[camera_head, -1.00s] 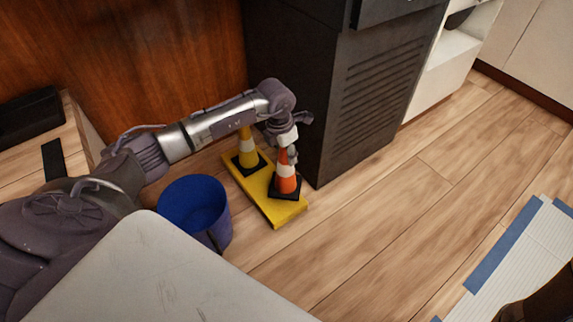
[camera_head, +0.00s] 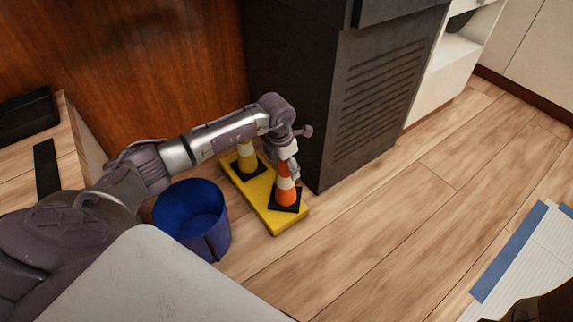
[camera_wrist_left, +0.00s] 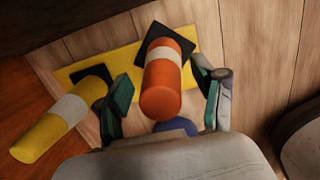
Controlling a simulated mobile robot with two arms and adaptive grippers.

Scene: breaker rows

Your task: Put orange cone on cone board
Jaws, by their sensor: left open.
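The orange cone (camera_head: 286,196), with a white band and black square base, stands upright on the near end of the yellow cone board (camera_head: 278,222). My left gripper (camera_head: 290,168) is at the cone's upper part from above. In the left wrist view, the orange cone (camera_wrist_left: 162,85) lies between the two spread fingers of the left gripper (camera_wrist_left: 168,88), with gaps on both sides. A yellow cone (camera_head: 246,157) with a white band stands on the far end of the board; it also shows in the left wrist view (camera_wrist_left: 45,132). My right gripper is not seen.
A blue bucket (camera_head: 192,212) stands on the floor just left of the board. A dark vented cabinet (camera_head: 365,110) rises close behind and right of it. A wooden panel (camera_head: 150,70) is at the back. The floor to the right is clear up to blue-edged white sheets (camera_head: 530,245).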

